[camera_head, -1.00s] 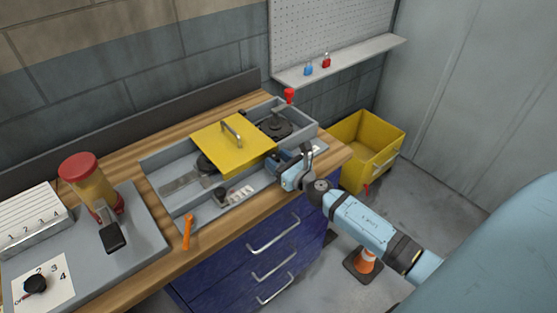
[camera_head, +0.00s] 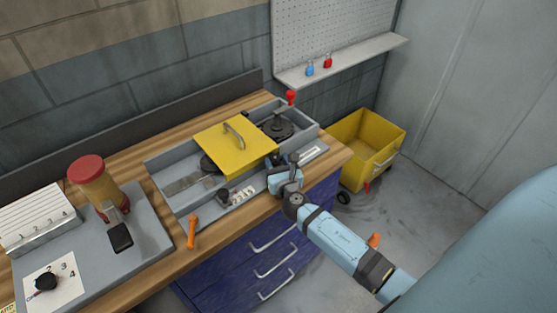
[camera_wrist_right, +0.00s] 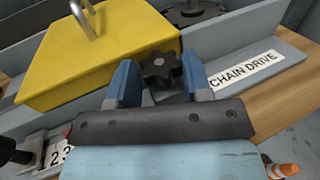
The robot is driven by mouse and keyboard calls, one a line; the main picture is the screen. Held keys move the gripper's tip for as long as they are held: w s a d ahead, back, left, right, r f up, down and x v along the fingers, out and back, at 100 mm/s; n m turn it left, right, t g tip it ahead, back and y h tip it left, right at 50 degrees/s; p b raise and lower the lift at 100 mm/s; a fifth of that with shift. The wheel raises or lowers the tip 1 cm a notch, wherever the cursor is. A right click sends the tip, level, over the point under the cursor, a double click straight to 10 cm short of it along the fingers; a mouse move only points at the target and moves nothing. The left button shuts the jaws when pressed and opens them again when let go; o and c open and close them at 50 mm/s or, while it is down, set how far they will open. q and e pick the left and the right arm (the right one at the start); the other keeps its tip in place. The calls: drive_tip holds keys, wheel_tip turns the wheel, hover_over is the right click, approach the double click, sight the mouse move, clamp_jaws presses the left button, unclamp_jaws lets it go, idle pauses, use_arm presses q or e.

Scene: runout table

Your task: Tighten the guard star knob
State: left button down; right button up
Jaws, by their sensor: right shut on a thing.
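The guard star knob (camera_wrist_right: 161,69) is black with a pale centre and stands at the front edge of the yellow guard (camera_wrist_right: 95,55). In the right wrist view my right gripper (camera_wrist_right: 164,82) has its blue fingers on either side of the knob, shut on it. In the head view the right gripper (camera_head: 277,166) is at the front right corner of the yellow guard (camera_head: 236,150), and the knob is mostly hidden there. The guard lies flat over the grey machine tray with its handle up. My left gripper is not in view.
A "CHAIN DRIVE" label (camera_wrist_right: 245,68) is right of the knob. A black dial (camera_head: 223,195), an orange-handled tool (camera_head: 192,232) and a red-topped jar (camera_head: 95,185) are to the left. A red-knobbed lever (camera_head: 291,97) stands behind. A yellow bin (camera_head: 385,150) is right of the bench.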

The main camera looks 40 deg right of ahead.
drive_tip(key=shift+a+m+g+h, duration=0.15)
drive_tip(key=shift+m+g+h, duration=0.15)
drive_tip(key=shift+m+h, duration=0.45)
drive_tip(key=shift+h, duration=0.35)
drive_tip(key=o, duration=0.9)
drive_tip(key=shift+o, duration=0.2)
